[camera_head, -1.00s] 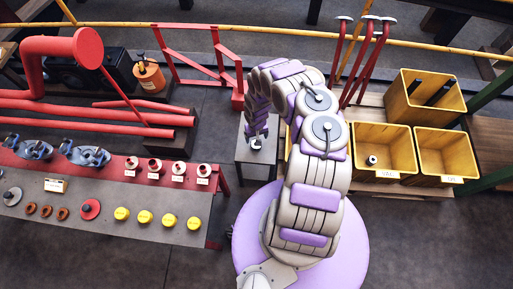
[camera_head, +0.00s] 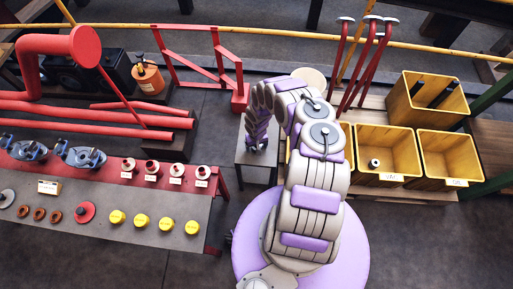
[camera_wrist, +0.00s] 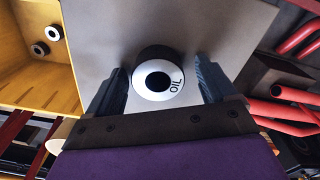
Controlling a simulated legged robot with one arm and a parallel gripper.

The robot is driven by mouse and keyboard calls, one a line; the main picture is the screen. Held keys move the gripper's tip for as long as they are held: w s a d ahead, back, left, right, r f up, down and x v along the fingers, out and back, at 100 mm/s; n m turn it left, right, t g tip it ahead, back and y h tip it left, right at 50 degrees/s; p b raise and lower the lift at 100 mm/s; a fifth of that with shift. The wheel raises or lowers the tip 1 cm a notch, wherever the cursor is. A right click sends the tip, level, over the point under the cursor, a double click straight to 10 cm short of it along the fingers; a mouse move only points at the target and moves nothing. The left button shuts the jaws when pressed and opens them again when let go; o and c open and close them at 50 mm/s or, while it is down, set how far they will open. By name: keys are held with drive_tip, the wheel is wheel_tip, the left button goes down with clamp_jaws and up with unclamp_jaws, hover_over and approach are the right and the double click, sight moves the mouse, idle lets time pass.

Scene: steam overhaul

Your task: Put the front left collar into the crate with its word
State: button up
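A collar (camera_wrist: 158,78) with a white top face, a dark bore and the word OIL stands on a small grey stand (camera_wrist: 105,25). In the head view the stand (camera_head: 252,172) is left of my arm, and my gripper largely hides the collar. My gripper (camera_wrist: 162,84) is open, with one dark finger on each side of the collar and a gap showing at the right finger. Yellow crates stand right of my arm: a middle crate (camera_head: 403,150) with one collar (camera_head: 374,163) inside, and a right crate (camera_head: 448,152) that looks empty. Their front labels are too small to read surely.
Another crate is partly hidden behind my arm. A raised crate (camera_head: 405,82) stands behind. A bench (camera_head: 150,205) at left holds several labelled collars and yellow caps. Red pipes (camera_head: 85,118) lie behind it. The wrist view shows a crate (camera_wrist: 20,55) with two collars.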

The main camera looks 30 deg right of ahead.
drive_tip(key=shift+d, duration=0.2)
drive_tip(key=c, duration=0.6)
drive_tip(key=shift+a, duration=0.1)
drive_tip(key=c, duration=0.9)
drive_tip(key=shift+c, duration=0.2)
drive_tip(key=shift+r, duration=0.1)
drive_tip(key=shift+r, duration=0.2)
wheel_tip(320, 180, up, 4)
drive_tip(key=shift+f+p, duration=0.15)
drive_tip(key=shift+p, duration=0.95)
drive_tip(key=s+d+b, duration=0.1)
drive_tip(key=s+b, duration=0.2)
drive_tip(key=s, duration=1.3)
drive_tip(key=shift+d+r, duration=0.2)
drive_tip(key=shift+r, duration=0.15)
